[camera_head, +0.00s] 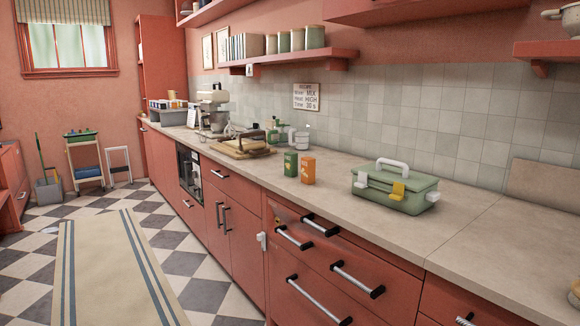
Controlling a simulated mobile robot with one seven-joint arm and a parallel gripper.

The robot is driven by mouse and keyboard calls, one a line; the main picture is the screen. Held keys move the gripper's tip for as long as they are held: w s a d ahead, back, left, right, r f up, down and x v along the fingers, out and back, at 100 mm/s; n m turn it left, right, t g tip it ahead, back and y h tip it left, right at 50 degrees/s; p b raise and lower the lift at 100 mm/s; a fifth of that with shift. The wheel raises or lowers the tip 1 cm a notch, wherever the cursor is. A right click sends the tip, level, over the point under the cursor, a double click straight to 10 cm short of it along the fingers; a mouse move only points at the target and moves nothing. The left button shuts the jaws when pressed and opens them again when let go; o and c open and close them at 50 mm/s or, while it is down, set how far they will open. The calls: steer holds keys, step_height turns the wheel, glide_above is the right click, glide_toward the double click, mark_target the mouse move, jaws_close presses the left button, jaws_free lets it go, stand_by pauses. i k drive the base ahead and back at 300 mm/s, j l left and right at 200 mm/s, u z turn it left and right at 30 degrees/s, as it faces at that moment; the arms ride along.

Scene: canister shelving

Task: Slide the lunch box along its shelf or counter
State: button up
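A green lunch box (390,190) with a white carrying handle stands upright on the beige counter (380,231), toward the right of the head view. It has a yellow latch and white latches on its sides. The counter runs from the right front to the far left, along a grey tiled wall. My gripper is not in this view.
Farther left are a wooden board (240,150) and a stand mixer (213,110). A wall shelf (275,58) holds several canisters. The counter right of the lunch box is mostly clear.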

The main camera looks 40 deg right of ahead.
mark_target(414, 203)
steer(key=z, duration=1.7)
steer(key=i+j+z, duration=0.15)
steer(key=j, duration=0.2)
steer(key=i+j+z, duration=0.25)
steer(key=j, duration=0.45)
steer(key=i+j+z, duration=0.15)
steer(key=j, duration=0.2)
steer(key=i+j+z, duration=0.1)
steer(key=j, duration=0.3)
steer(key=i+j+z, duration=0.15)
steer(key=j, duration=0.25)
steer(key=i+j, duration=0.15)
steer(key=i, duration=0.2)
steer(key=i+j+z, duration=0.1)
steer(key=i, duration=0.2)
